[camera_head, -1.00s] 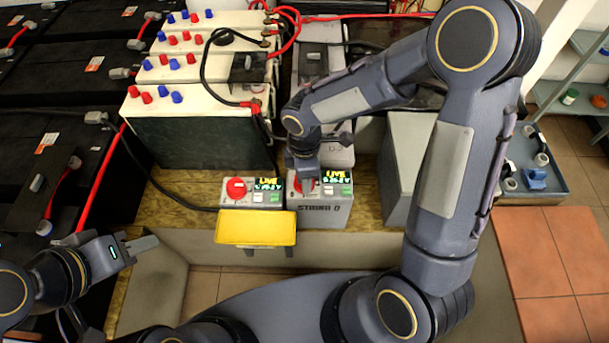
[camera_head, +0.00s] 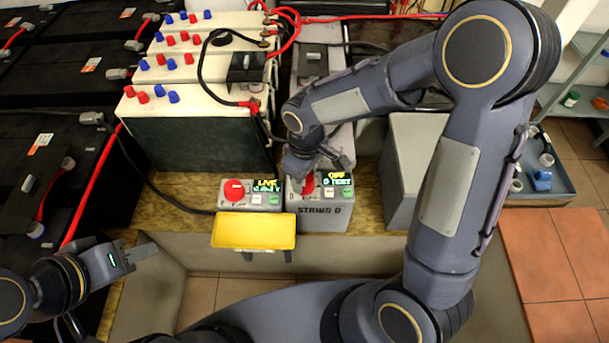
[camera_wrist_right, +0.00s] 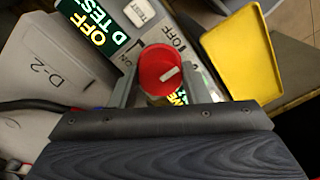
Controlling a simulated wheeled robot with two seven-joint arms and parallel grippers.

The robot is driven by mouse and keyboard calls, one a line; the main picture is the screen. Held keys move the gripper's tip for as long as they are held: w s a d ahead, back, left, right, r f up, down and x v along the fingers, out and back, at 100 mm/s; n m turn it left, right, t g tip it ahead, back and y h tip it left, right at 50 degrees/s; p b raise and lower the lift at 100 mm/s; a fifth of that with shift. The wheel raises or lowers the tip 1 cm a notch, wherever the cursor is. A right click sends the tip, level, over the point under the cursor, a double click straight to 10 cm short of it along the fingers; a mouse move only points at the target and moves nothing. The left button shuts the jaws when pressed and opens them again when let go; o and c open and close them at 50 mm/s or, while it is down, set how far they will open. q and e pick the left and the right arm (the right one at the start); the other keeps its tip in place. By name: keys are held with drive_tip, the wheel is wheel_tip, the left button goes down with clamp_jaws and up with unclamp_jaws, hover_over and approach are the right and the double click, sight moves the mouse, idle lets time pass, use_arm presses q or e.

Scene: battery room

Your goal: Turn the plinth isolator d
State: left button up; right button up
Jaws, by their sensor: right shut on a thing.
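The plinth isolator box marked "STRING D" (camera_head: 321,219) stands on the wooden plinth in the head view. Its display (camera_head: 338,179) reads "OFF" and "D TEST". My right gripper (camera_head: 308,181) is at the box's red knob (camera_head: 309,185), coming from above. In the right wrist view, the red knob (camera_wrist_right: 161,72) with a pale bar sits between the two fingers of my right gripper (camera_wrist_right: 165,88), which are shut on it. My left gripper (camera_head: 146,248) is at the lower left, away from the box; its finger gap is hard to make out.
A second box with a red knob (camera_head: 234,190) and a display reading "LIVE" stands just left. White-topped batteries (camera_head: 196,101) stand behind, and a grey block (camera_head: 408,165) stands right.

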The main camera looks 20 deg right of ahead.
idle(0.5)
drive_tip(key=o, duration=1)
wheel_tip(320, 180, up, 8)
drive_tip(key=shift+d+f+p, duration=0.1)
drive_tip(key=shift+p, duration=0.7)
drive_tip(key=shift+w, duration=0.1)
